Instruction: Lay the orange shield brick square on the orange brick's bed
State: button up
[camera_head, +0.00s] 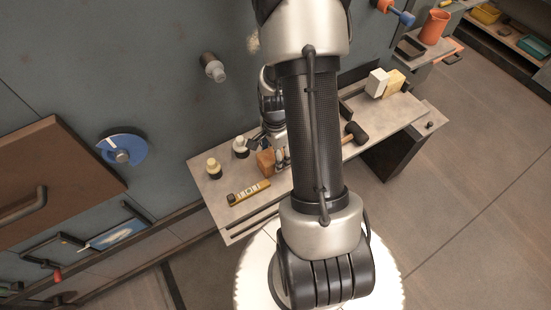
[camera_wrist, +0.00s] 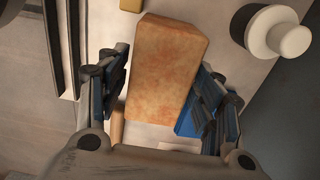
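An orange, mottled rectangular brick (camera_wrist: 165,65) lies between the two fingers of my gripper (camera_wrist: 165,95) in the wrist view. The blue pad of the right finger is close against the brick's right side, and the left fingertip is close to its left side. I cannot tell whether both fingers press on it. In the head view the orange brick (camera_head: 265,161) shows at the bench's middle, with my gripper (camera_head: 281,158) at its right side. Whether it rests on the bench or is slightly raised is unclear. I cannot make out a bed for the brick.
The grey bench (camera_head: 225,208) carries a yellow level-like bar (camera_head: 249,193), two round-knobbed pieces (camera_head: 214,168) (camera_head: 240,147), a black mallet (camera_head: 355,133), a white block (camera_head: 377,83) and a tan block (camera_head: 394,84). A wall panel stands behind the bench. My arm hides its middle.

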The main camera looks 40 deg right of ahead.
jog(key=shift+r, duration=0.1)
jog(key=c, duration=1.2)
